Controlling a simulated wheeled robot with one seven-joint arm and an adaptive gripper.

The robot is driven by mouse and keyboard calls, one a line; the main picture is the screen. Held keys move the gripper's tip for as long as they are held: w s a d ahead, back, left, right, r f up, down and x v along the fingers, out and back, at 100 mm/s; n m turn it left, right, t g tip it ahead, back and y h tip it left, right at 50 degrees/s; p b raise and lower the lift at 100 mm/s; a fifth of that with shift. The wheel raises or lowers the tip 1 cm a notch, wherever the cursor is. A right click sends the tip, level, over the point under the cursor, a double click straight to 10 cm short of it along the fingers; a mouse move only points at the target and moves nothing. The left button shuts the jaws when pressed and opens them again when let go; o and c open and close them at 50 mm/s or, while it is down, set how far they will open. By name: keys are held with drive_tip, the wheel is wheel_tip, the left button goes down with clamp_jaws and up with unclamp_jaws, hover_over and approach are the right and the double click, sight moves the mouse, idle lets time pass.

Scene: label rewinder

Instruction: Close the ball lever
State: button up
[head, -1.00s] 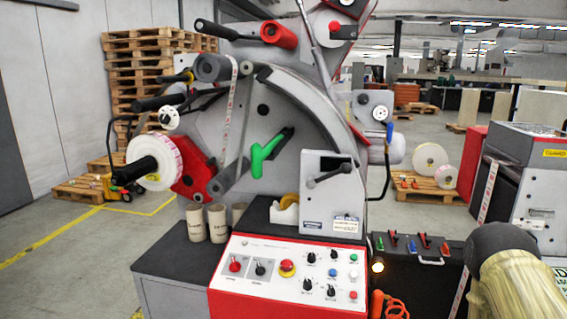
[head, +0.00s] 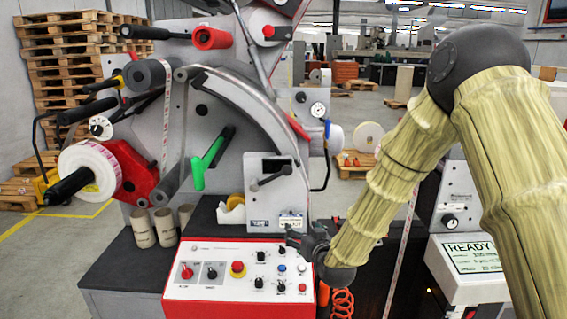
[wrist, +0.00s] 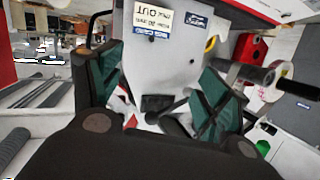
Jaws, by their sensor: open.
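A dark lever with a rounded end (head: 272,178) sits on the front of the light grey box, slanting up to the right. A small blue handle (head: 327,129) stands beside the pressure gauge to its right. I cannot tell for certain which of these is the ball lever. My gripper (head: 306,240) is low at the right end of the control panel, below and right of the grey box, apart from both levers. In the wrist view my gripper (wrist: 160,88) is open, its green-padded fingers apart, with the labelled grey box (wrist: 165,45) beyond them.
The red-edged control panel (head: 240,270) with knobs and buttons lies below the box. A green handle (head: 205,160) and a white label roll (head: 90,172) are further left. Cardboard cores (head: 165,227) stand on the dark table. A READY screen (head: 475,257) is at the right.

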sight(285, 171)
drive_tip(key=w+a+r+t+y+p, duration=0.1)
drive_tip(key=w+r, duration=0.1)
drive_tip(key=r, duration=0.5)
drive_tip(key=w+a+r+t, duration=0.2)
drive_tip(key=r, duration=0.5)
drive_tip(key=shift+n, duration=0.3)
drive_tip(key=p+x, duration=0.4)
drive_tip(key=x, duration=0.5)
drive_tip(key=shift+w+a, duration=0.1)
drive_tip(key=shift+w, duration=0.1)
drive_tip(key=shift+w+a+f+p, duration=0.1)
drive_tip(key=shift+w+p, duration=0.1)
drive_tip(key=shift+w, duration=0.15)
drive_tip(key=shift+w+a+p, duration=0.15)
drive_tip(key=shift+w+p, duration=0.05)
drive_tip(key=shift+w, duration=0.15)
drive_tip(key=shift+s+f, duration=0.1)
drive_tip(key=c, duration=1.5)
